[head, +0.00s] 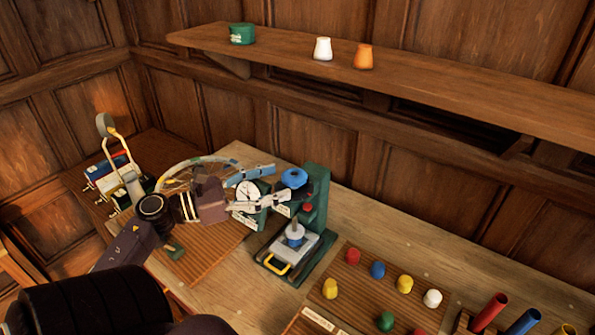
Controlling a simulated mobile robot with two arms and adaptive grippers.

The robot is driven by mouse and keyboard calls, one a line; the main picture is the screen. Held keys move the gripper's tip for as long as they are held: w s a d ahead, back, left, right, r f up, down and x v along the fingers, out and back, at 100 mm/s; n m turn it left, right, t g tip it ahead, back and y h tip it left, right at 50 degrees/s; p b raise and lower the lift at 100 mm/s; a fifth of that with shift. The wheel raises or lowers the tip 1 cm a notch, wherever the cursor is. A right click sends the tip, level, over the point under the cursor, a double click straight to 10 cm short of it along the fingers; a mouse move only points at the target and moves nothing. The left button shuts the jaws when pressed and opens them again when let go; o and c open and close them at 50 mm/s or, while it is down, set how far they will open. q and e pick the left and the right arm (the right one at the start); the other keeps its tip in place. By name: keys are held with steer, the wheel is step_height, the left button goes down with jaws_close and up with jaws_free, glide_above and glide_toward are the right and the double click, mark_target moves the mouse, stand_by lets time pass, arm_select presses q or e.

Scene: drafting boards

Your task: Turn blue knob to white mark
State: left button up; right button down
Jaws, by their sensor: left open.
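A blue knob (293,178) sits at the top of a green press-like device (317,198) on the wooden table. My left gripper (280,183) reaches in from the left with its two fingers spread. The fingertips are close to the knob's left side; I cannot tell whether they touch it. A round white dial (250,189) shows partly between the fingers. I cannot make out a white mark by the knob at this size. My right gripper is not in view.
A board with several coloured pegs (378,270) lies right of the device, with coloured tubes (488,312) beyond. The device's yellow handle (276,267) faces front. A shelf (430,85) with green, white and orange items runs along the wall. Switch-like gear (118,180) stands left.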

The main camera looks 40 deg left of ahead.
mark_target(306, 173)
arm_select(q)
steer(key=shift+w+d+r+p, duration=0.25)
steer(key=shift+w+d+p, duration=0.1)
steer(key=shift+w, duration=0.2)
steer(key=shift+w+d+r+p, duration=0.2)
steer(key=shift+w+d+p, duration=0.1)
steer(key=shift+w, duration=0.2)
steer(key=x, duration=0.1)
steer(key=p+x, duration=0.1)
steer(key=shift+w+f, duration=0.25)
steer(key=shift+w, duration=0.1)
steer(key=shift+w+d+f, duration=0.1)
steer(key=shift+w+f, duration=0.05)
steer(key=shift+w, duration=0.15)
steer(key=shift+s, duration=0.1)
steer(key=c, duration=1.2)
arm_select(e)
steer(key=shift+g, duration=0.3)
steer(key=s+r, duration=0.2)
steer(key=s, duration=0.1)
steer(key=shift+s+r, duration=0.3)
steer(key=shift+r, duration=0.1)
